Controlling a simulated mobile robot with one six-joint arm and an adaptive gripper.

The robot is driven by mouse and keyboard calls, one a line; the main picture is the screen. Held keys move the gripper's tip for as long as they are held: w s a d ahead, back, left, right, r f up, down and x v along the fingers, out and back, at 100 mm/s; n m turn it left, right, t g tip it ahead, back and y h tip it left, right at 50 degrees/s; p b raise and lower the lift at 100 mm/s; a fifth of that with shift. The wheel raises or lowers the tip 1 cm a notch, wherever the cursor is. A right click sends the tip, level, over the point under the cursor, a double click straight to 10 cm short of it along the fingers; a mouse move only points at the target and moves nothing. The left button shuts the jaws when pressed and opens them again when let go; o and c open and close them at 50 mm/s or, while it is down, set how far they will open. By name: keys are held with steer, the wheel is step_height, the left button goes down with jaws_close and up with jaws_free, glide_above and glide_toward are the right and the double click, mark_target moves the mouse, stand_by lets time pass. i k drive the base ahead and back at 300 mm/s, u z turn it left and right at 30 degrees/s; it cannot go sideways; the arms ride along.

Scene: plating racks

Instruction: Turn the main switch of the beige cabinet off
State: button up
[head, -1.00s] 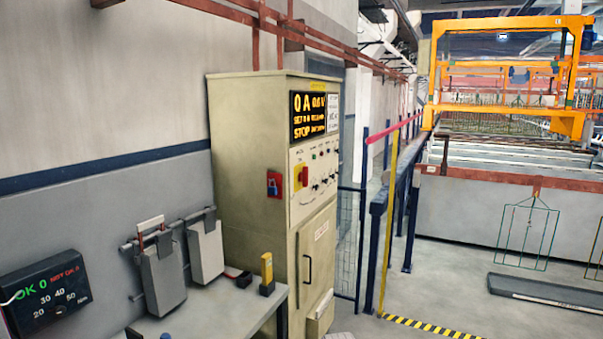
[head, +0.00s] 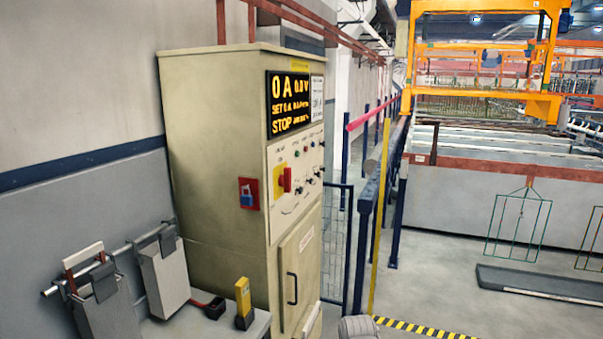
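The beige cabinet (head: 213,150) stands left of the middle in the head view, against the wall. Its main switch (head: 285,180) is a red handle on a yellow plate at the left of the control panel. The handle looks upright. The display (head: 290,102) above reads 0 A, 0.0 V and STOP. A red plate with a blue padlock (head: 247,194) is on the cabinet's side. A grey rounded part, probably of my arm, shows at the bottom edge. My gripper's fingers are not in view.
A grey bench (head: 205,328) with a yellow-and-black device (head: 243,303) stands in front of the cabinet. Two grey boxes hang on a rail at left. A blue post and rail (head: 365,245) stand right of the cabinet. Open floor (head: 430,290) lies right, with a yellow-black stripe.

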mark_target(285, 180)
steer(key=z, duration=0.1)
steer(key=i, duration=0.95)
steer(key=z, duration=0.1)
